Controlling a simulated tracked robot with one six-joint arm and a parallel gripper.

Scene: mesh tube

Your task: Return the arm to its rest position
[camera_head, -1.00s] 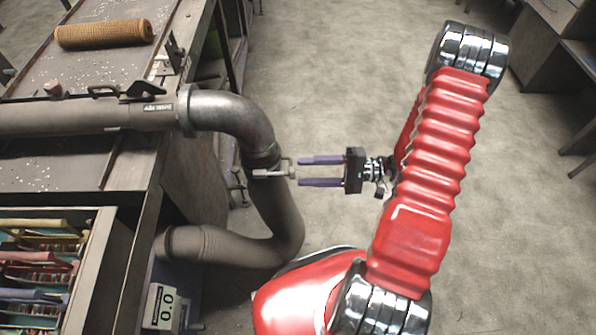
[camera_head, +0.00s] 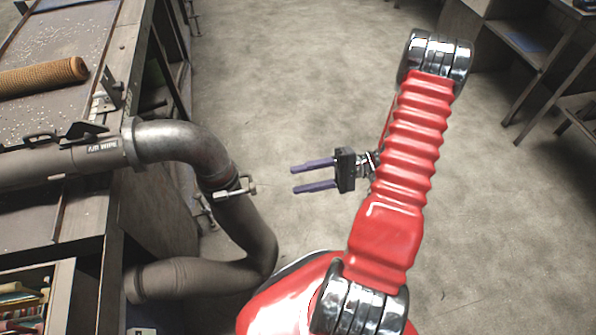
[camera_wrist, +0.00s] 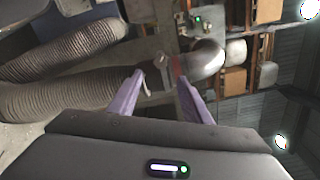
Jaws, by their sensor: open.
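My gripper (camera_head: 313,175) is open and empty, its two purple fingers pointing left over bare floor. It hangs to the right of the metal pipe elbow (camera_head: 185,145) and the grey hose (camera_head: 245,225), apart from both. My red arm stands folded at the right of the head view. In the wrist view the open fingers (camera_wrist: 160,92) point toward the pipe joint and its small clamp lever (camera_wrist: 158,68), with clear space between the fingertips. The clamp lever also shows in the head view (camera_head: 236,190).
A workbench (camera_head: 60,220) fills the left side, with a tan mesh roll (camera_head: 40,77) on top and a drawer (camera_head: 35,295) of items below. The concrete floor (camera_head: 300,80) is clear behind and to the right of my arm. Shelves (camera_head: 520,50) stand at the far right.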

